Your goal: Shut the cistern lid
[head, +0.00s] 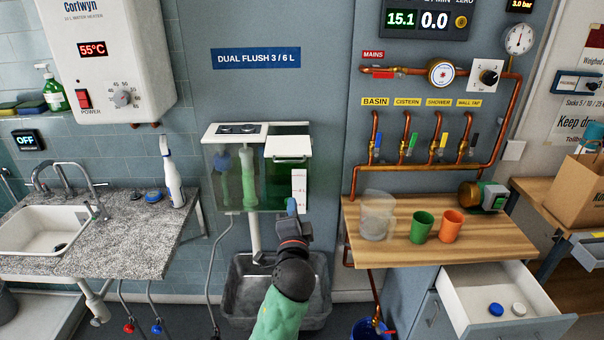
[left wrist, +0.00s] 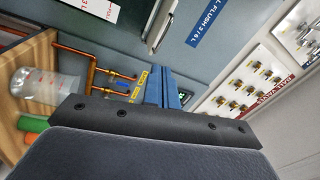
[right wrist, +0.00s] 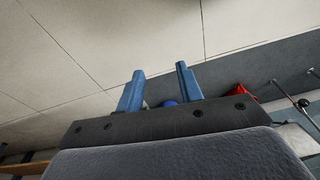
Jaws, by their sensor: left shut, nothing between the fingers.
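The cistern (head: 255,178) is a clear greenish tank on the wall, with a blue float and a green column inside. A white top with two buttons (head: 238,129) covers its left part. The white cistern lid (head: 288,146) at the right has a thin handle bar along its lower edge; a dark green opening shows behind it, and its exact tilt is hard to tell. My left gripper (head: 292,207) is shut and empty, just below the tank's right front. Its blue fingers show together in the left wrist view (left wrist: 165,90). My right gripper (right wrist: 160,92) is open and empty, outside the head view.
A grey tub (head: 243,288) stands under the cistern. The wooden counter (head: 480,240) at right holds a clear jug (head: 376,214) and green and orange cups, above an open drawer (head: 495,285). A stone sink counter (head: 125,235) with a spray bottle (head: 171,180) is at left.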

